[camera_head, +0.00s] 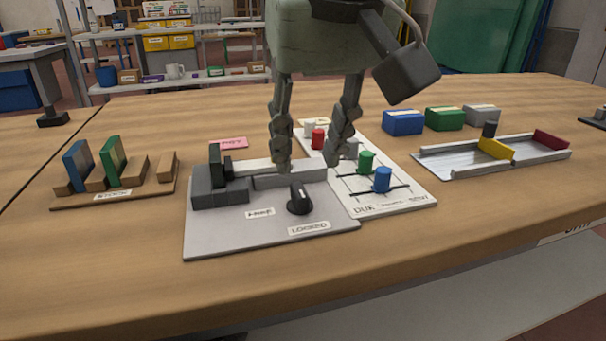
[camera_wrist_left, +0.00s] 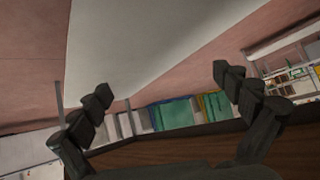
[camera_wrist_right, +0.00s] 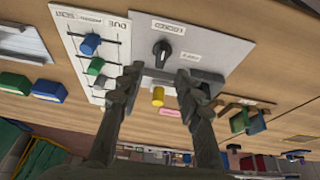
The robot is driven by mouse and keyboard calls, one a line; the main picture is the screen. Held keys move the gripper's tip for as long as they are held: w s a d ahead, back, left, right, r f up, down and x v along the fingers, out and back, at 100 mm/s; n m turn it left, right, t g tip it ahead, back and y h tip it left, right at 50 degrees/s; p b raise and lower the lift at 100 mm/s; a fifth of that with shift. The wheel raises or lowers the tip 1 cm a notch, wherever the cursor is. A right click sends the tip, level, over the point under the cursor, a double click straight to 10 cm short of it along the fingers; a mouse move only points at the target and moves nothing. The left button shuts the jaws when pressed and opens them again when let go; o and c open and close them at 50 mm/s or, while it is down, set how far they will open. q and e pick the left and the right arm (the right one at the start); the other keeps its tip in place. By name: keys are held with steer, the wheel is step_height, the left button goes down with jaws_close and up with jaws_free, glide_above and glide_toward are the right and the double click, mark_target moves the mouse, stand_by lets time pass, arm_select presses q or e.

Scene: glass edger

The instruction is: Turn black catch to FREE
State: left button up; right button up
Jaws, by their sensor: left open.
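The black catch (camera_head: 300,200) is a round knob with a pointed top on a grey plate (camera_head: 225,238). A LOCKED label (camera_head: 308,228) lies in front of it and a smaller label, which seems to read FREE (camera_head: 260,213), to its left. I cannot tell for sure which label it points to. The catch also shows in the right wrist view (camera_wrist_right: 162,52). My right gripper (camera_head: 312,152) is open and empty, above and behind the catch, not touching it. My left gripper (camera_wrist_left: 160,85) is open and empty, outside the head view.
A grey bar with a black block (camera_head: 215,165) runs along the plate's back. A yellow cylinder (camera_wrist_right: 157,97) stands behind it. A white board with coloured pegs (camera_head: 400,205) adjoins on the right. A wooden rack (camera_head: 115,190) stands left. The table in front is clear.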

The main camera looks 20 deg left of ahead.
mark_target(300, 191)
steer(key=x, duration=0.6)
steer(key=shift+a+f, duration=0.15)
steer(key=shift+f, duration=0.25)
jaws_close()
